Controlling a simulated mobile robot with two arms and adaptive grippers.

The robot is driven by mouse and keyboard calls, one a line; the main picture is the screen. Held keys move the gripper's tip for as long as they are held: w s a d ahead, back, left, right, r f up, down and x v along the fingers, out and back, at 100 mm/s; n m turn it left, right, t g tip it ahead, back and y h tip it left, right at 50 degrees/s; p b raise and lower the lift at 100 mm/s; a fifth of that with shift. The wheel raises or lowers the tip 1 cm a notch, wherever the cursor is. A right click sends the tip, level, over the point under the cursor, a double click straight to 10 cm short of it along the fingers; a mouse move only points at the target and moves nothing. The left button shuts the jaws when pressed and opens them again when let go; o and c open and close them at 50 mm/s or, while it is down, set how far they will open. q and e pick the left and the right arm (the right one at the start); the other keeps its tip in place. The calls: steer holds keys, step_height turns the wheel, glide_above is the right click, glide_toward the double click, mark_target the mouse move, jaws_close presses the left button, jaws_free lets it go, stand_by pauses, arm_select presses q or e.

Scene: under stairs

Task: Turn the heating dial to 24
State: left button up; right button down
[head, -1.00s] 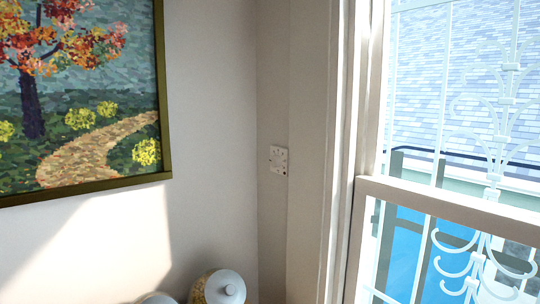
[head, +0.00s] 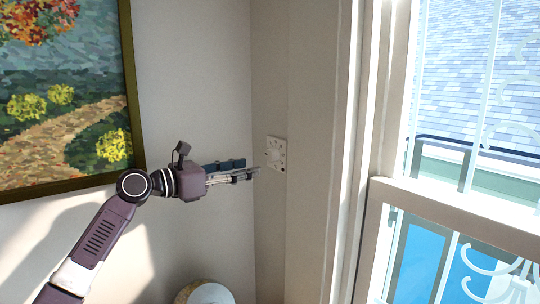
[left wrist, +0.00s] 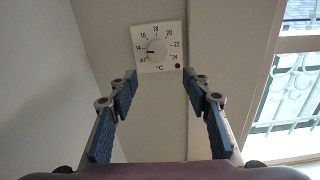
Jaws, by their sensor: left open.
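The heating dial (head: 276,153) is a white square plate on the narrow wall beside the window. In the left wrist view its round knob (left wrist: 157,48) sits amid a scale from OFF through 14 to 24 °C. The knob's dark pointer is at the left, near 14. A dark dot is at the plate's lower right. My left gripper (head: 254,171) is raised in front of the wall, its fingers pointing toward the dial, just left of it in the head view. Its blue-padded fingers (left wrist: 160,79) are open and empty, apart from the knob. My right gripper is out of view.
A framed tree painting (head: 130,150) hangs on the left wall, close to my arm. A white-framed window (head: 450,215) with an ornate grille is at the right. A lidded jar (head: 208,292) stands below the gripper.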

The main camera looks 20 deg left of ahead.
mark_target(269, 156)
arm_select(q)
steer(key=shift+n, duration=0.3)
steer(key=w+d+p, duration=0.1)
steer(key=w+d+r+p, duration=0.1)
steer(key=w, duration=0.1)
steer(key=w+d+r, duration=0.1)
steer(key=shift+w+d+p, duration=0.25)
steer(key=shift+w+p, duration=0.15)
steer(key=shift+w+d, duration=0.25)
steer(key=shift+w+d+f, duration=0.1)
steer(key=shift+w+f, duration=0.05)
steer(key=shift+w, duration=0.05)
steer(key=c, duration=1.2)
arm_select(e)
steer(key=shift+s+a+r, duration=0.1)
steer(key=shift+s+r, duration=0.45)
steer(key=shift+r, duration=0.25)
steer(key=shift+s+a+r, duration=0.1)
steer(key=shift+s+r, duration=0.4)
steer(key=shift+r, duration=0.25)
